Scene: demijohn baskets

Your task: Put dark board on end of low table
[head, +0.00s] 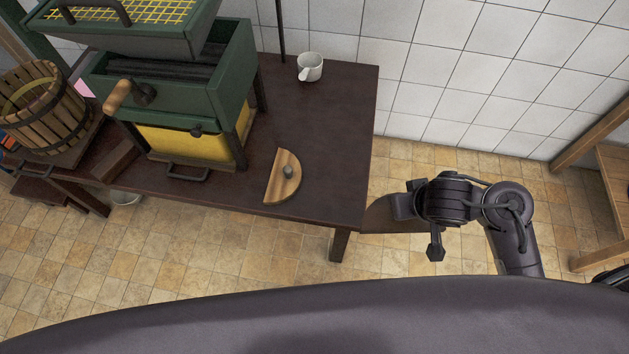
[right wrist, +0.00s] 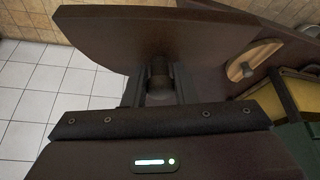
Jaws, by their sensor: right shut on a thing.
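The dark board (head: 385,218) is a dark brown half-round piece with a knob. In the head view it is just off the right end of the low dark table (head: 335,120), partly hidden by my gripper. My right gripper (head: 402,205) is shut on the board's knob. In the right wrist view the dark board (right wrist: 160,38) spreads out beyond the fingers, which clasp its knob (right wrist: 158,72). I cannot tell whether the board touches the table edge. My left gripper is not in view.
A lighter striped half-round board (head: 280,180) with a knob lies at the table's front edge. A white mug (head: 310,67) stands at the back. A green crusher (head: 180,90) and a slatted basket (head: 42,105) are at left. The table's right end is bare.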

